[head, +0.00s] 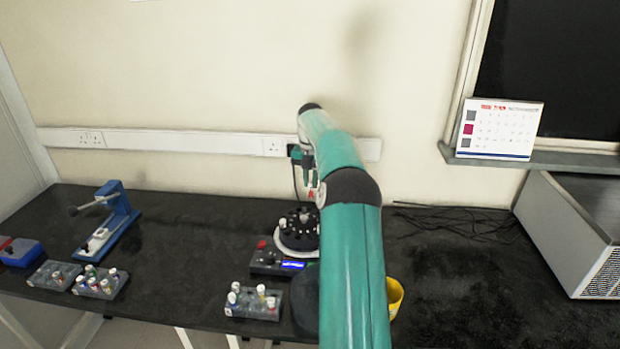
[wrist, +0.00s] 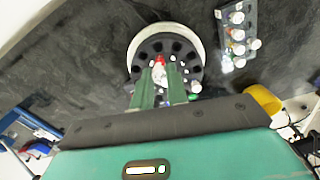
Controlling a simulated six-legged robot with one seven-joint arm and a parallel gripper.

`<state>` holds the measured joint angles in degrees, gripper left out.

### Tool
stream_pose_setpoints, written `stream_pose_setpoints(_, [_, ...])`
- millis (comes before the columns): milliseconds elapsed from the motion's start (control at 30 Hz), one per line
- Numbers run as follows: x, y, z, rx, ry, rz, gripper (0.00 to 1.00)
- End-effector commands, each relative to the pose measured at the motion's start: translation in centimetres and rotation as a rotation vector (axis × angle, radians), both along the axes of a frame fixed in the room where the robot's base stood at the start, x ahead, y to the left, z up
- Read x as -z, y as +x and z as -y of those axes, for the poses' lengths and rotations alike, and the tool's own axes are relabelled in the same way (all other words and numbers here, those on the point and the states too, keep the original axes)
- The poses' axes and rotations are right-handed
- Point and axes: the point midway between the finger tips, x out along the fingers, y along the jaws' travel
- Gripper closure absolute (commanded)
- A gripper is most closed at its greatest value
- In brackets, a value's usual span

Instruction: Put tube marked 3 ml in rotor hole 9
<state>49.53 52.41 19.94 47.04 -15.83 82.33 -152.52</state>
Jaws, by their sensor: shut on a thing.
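My gripper (wrist: 160,82) is shut on a tube (wrist: 158,72) with a white and red end showing between the green fingers; its marking cannot be read. In the wrist view the tube lies over the black rotor (wrist: 182,47), which has a ring of holes and a pale rim. In the head view my gripper (head: 310,190) is above the rotor (head: 286,234), partly hidden by my arm. A few light caps show in or by the rotor. Hole numbers are not legible, and whether the tube touches the rotor cannot be told.
A grey rack (head: 237,309) with several capped tubes stands in front of the rotor. Another tube rack (head: 88,291) is at left, near a blue press-like device (head: 122,215). A yellow cup (head: 395,298) stands right of my arm.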

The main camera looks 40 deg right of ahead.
Motion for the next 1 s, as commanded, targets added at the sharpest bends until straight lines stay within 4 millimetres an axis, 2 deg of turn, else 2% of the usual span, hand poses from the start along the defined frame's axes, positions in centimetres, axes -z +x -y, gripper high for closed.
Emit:
stream_pose_setpoints(600, [3.7, 0.0, -0.1, -0.002, 0.003, -0.003, 1.0])
stream_pose_setpoints(1000, [4.1, 0.2, 0.0, -0.002, 0.002, -0.002, 1.0])
